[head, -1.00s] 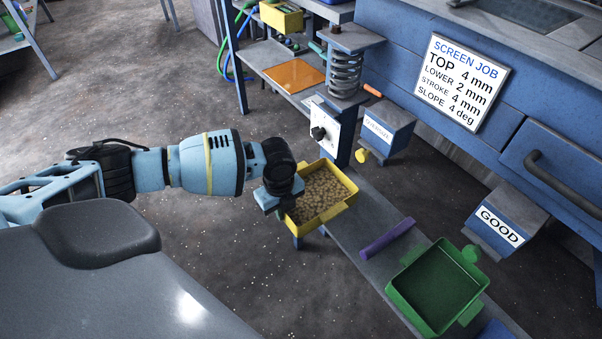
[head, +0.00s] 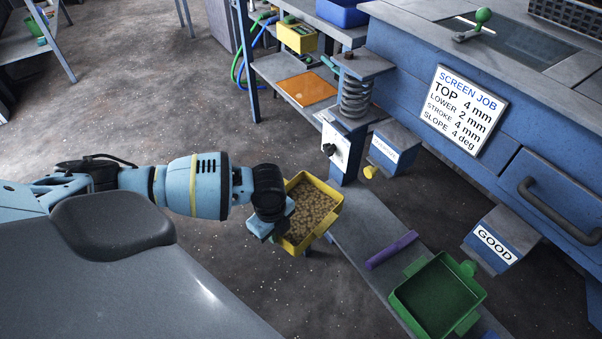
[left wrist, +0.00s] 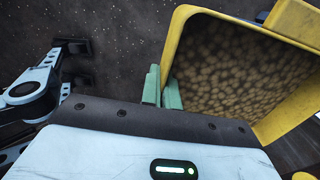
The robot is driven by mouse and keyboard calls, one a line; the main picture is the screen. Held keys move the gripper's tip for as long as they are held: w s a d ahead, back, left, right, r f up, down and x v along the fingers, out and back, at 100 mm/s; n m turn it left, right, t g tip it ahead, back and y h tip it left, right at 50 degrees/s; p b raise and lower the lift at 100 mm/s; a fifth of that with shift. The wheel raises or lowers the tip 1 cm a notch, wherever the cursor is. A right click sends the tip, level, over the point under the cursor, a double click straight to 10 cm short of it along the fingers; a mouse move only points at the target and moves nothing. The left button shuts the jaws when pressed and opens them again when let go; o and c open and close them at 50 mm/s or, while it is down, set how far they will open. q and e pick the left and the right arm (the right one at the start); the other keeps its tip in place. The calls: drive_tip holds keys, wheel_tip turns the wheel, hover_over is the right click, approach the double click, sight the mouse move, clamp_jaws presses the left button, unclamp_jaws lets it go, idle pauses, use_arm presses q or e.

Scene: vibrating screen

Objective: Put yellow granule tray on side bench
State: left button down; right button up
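The yellow granule tray (head: 336,203) is filled with tan granules and is held near the end of the low grey ledge, slightly tilted. My left gripper (head: 262,228) holds it by its near left wall. In the left wrist view the two green finger pads (left wrist: 162,90) pinch the rim of the yellow tray (left wrist: 180,40), one on either side of the wall. The tray looks raised off the ledge, though the exact gap cannot be told. My right gripper cannot be made out. Which surface is the side bench is not labelled.
The low grey ledge (head: 352,243) carries a purple bar (head: 390,250) and an empty green tray (head: 437,294). The blue screen machine (head: 420,55) fills the right. Open floor lies left.

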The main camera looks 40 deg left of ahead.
drive_tip(key=w+r+t+p, duration=0.1)
drive_tip(key=w+r+p, duration=0.2)
drive_tip(key=r+p, duration=0.7)
drive_tip(key=w+r+t+p, duration=0.1)
drive_tip(key=w+r+p, duration=0.2)
drive_tip(key=r+p, duration=0.7)
drive_tip(key=shift+a+r+t+p, duration=0.3)
drive_tip(key=shift+r, duration=0.6)
drive_tip(key=shift+f, duration=0.1)
drive_tip(key=c, duration=0.3)
use_arm(q)
drive_tip(key=s+d+r+n, duration=0.3)
drive_tip(key=r+n, duration=0.3)
drive_tip(key=r, duration=0.4)
drive_tip(key=s+d+r+n, duration=0.3)
drive_tip(key=r+n, duration=0.3)
drive_tip(key=r, duration=0.4)
drive_tip(key=s+d+r+n, duration=0.3)
drive_tip(key=s+r+n, duration=0.2)
drive_tip(key=r, duration=0.4)
drive_tip(key=shift+d+r+n, duration=0.35)
drive_tip(key=shift+r+n, duration=0.05)
drive_tip(key=shift+n, duration=0.5)
use_arm(e)
drive_tip(key=shift+a, duration=0.1)
drive_tip(key=shift+c, duration=0.2)
